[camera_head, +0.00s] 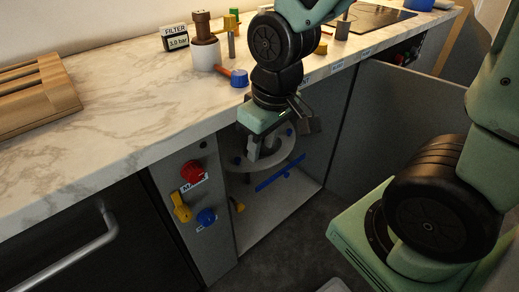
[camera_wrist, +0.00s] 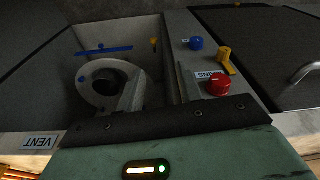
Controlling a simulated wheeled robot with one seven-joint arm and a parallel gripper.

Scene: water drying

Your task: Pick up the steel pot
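My gripper (camera_head: 265,150) hangs in front of the open cabinet under the counter, its fingers pointing down and apart, with nothing seen between them. The wrist view shows the fingers (camera_wrist: 157,88) near a round grey ring-shaped thing (camera_wrist: 88,90) with a dark round opening. In the head view this grey ring (camera_head: 292,154) is inside the cabinet, partly hidden behind my gripper. I cannot tell whether it is the steel pot. I see no other thing that is clearly a steel pot.
Red (camera_head: 191,171), yellow and blue knobs are on the cabinet's front panel. A blue bar (camera_head: 280,178) lies inside the cabinet. An open grey door (camera_head: 390,120) is at the right. The marble counter (camera_head: 110,110) holds a wooden rack (camera_head: 35,95) and a white cup (camera_head: 205,55).

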